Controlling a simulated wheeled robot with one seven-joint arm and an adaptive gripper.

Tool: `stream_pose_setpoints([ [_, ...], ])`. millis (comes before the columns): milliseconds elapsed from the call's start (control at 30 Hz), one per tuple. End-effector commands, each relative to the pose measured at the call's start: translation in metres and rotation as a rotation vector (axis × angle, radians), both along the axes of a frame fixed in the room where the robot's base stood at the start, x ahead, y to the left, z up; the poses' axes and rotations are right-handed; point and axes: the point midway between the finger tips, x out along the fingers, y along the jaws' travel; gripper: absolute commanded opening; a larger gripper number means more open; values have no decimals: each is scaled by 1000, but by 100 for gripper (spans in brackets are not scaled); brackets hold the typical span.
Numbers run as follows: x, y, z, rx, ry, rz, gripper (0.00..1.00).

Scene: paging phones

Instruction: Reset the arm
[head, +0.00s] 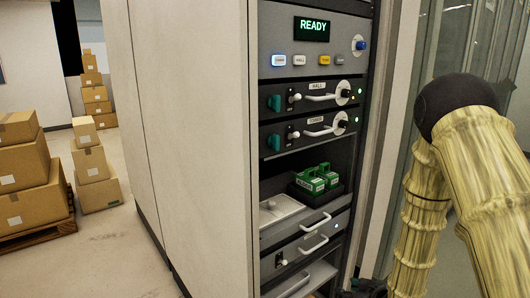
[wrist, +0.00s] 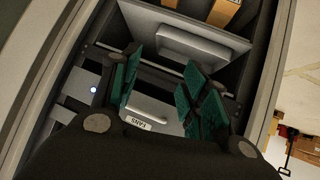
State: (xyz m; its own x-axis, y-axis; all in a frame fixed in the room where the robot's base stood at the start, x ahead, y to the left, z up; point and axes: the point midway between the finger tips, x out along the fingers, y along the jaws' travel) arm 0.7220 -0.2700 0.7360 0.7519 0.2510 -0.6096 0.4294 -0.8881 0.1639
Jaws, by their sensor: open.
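My arm (head: 470,170), with pale yellow segmented links and a black joint, stands at the right of the head view and bends down toward the bottom edge. My gripper (wrist: 163,70) shows in the wrist view with its two green-padded fingers spread apart and nothing held between them. Behind and between the fingers is the grey front of a rack unit with a handle and a label reading FANS (wrist: 137,123), seen upside down. Whether a finger touches the rack cannot be told. The gripper is not clear in the head view.
The equipment rack (head: 315,40) has a READY display (head: 311,29), coloured buttons and handled modules. Green blocks (head: 316,180) sit in a black tray on its shelf. Lower drawers (head: 312,245) have handles. Cardboard boxes (head: 25,175) stand at left, with open floor (head: 110,250) before the cabinet.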

Motion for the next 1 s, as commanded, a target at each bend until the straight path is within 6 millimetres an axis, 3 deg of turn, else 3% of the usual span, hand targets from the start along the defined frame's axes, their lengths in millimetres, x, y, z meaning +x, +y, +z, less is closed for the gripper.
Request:
stream_pose_setpoints([
  [33,-23,4,-21,9,65,-31,45],
  [200,-100,15,-82,30,264,-143,45],
  [367,-181,24,-125,34,451,-247,45],
  [500,-257,31,-151,25,614,-339,45],
  [700,-356,39,-168,-3,813,-455,45],
  [800,-389,41,-170,-16,878,-492,45],
  [1000,-416,43,-171,-28,929,-526,45],
])
